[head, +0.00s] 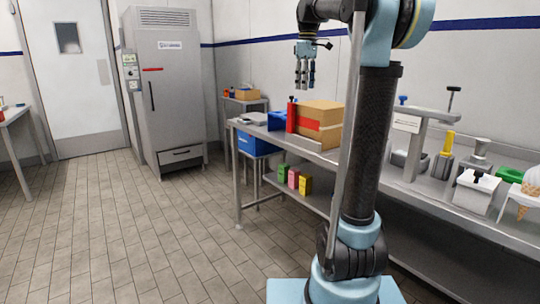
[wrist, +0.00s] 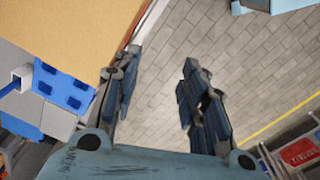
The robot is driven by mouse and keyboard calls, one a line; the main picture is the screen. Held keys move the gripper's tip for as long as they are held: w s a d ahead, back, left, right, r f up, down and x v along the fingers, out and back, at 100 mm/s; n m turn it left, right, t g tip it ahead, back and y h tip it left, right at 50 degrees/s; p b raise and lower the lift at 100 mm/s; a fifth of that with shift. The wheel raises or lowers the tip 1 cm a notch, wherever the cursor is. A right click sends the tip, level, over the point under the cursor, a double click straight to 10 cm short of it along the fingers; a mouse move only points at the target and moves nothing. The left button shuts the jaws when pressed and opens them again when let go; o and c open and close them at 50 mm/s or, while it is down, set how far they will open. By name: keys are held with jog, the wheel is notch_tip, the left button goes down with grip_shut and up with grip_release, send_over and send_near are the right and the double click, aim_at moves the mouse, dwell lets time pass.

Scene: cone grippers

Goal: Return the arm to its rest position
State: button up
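My gripper (head: 305,80) hangs with its fingers down, above and behind the stacked cardboard boxes in the head view. In the wrist view my gripper (wrist: 163,65) shows its two finger sets spread apart, with only tiled floor visible between them. Nothing is held. My arm rises from its light blue base at the lower right of the head view, and its upper links leave the top of the picture.
Cardboard boxes (head: 322,112) and a red bottle (head: 291,117) stand on the metal counter (head: 470,218). Dispensers and an ice cream cone (head: 531,180) are at the right. A tall grey cabinet (head: 167,85) stands at the back. The tiled floor (head: 120,235) at left is clear.

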jog(key=s+d+f+m, duration=0.1)
jog(key=s+f+m, duration=0.2)
jog(key=s+f, duration=0.8)
jog(key=s+d+f+m+t, duration=0.1)
jog(key=s+f+m, duration=0.3)
jog(key=s+f, duration=0.8)
jog(key=s+d+f+m, duration=0.3)
jog(key=s+f, duration=0.9)
jog(key=f, duration=0.4)
jog(key=shift+d+f+m+t, duration=0.2)
jog(key=shift+m+t, duration=0.1)
jog(key=shift+m, duration=0.3)
jog(key=shift+w+f, duration=0.15)
jog(key=shift+w, duration=0.25)
